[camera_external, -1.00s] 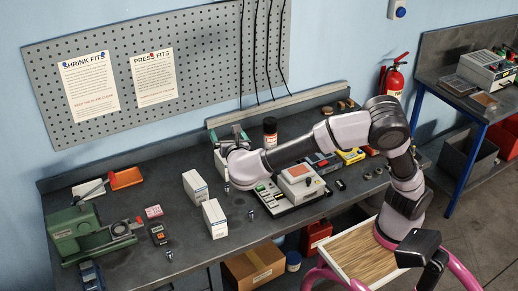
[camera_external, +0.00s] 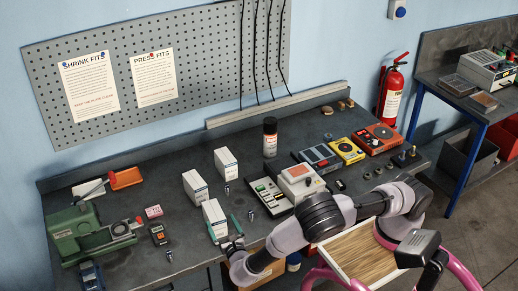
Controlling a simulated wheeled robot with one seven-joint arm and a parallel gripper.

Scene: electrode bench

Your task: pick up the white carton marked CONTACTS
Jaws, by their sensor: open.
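Three white cartons stand upright on the dark bench: a back one (camera_external: 226,163), a middle-left one (camera_external: 195,186) and a front one (camera_external: 213,215). Their print is too small to read, so I cannot tell which is marked CONTACTS. My gripper (camera_external: 225,227) is open, low at the front edge of the bench, with its green-tipped fingers spread and pointing at the front carton. One finger is in front of that carton's lower face and the other is to its right. I cannot tell whether they touch it. Nothing shows between the fingers.
A white device (camera_external: 300,182) and a tray of small parts (camera_external: 270,194) sit right of the cartons. A small meter (camera_external: 158,234) and a green machine (camera_external: 80,232) are at left. Small metal parts lie near the cartons.

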